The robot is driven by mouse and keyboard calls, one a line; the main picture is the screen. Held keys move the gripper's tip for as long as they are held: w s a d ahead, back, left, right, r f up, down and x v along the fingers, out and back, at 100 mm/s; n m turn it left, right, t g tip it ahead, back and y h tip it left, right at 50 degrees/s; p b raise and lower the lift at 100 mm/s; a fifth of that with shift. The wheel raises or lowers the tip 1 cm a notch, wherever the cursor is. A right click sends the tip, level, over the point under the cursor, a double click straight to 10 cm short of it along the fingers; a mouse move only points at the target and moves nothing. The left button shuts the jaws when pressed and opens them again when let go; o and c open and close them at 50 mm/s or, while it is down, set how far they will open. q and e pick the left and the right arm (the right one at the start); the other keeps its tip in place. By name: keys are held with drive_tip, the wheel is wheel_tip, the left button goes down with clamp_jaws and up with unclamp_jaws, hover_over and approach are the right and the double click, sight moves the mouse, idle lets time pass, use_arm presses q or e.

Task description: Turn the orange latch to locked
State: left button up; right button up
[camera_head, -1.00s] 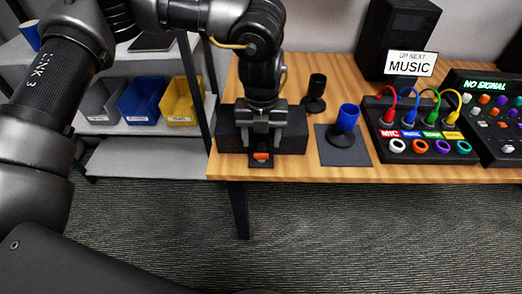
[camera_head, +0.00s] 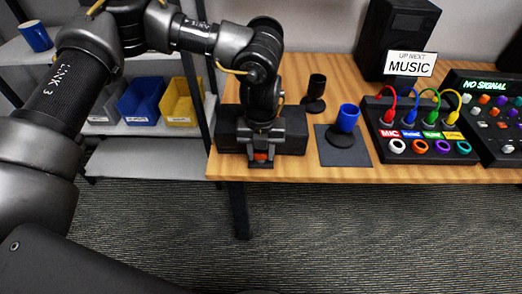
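The orange latch (camera_head: 261,156) is a small orange piece at the front of a black box (camera_head: 292,131) near the table's front edge. My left gripper (camera_head: 261,151) points down at the latch, with one finger on each side of it. The fingers hide part of the latch, and its turned position is too small to read. Whether the fingers press on it or stand just clear of it cannot be told. My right gripper is out of view.
A blue cup on a dark stand (camera_head: 347,120) and a black cup (camera_head: 315,91) stand right of the box. A panel with coloured cables (camera_head: 420,150) is farther right. Bins (camera_head: 141,101) sit on the shelf at left. The floor in front is clear.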

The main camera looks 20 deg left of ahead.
use_arm(q)
drive_tip(key=shift+c, duration=0.7)
drive_tip(key=shift+n, duration=0.3)
drive_tip(key=shift+n+p, duration=0.35)
drive_tip(key=shift+n, duration=0.15)
drive_tip(key=shift+r+n, duration=0.1)
drive_tip(key=shift+n, duration=0.2)
drive_tip(key=shift+n+p, duration=1)
drive_tip(key=shift+n, duration=1)
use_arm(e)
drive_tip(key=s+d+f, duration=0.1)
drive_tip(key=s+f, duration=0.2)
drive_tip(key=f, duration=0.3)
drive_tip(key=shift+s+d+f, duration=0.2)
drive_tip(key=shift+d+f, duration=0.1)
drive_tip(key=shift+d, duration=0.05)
use_arm(q)
drive_tip(key=o, duration=1)
drive_tip(key=shift+d, duration=0.1)
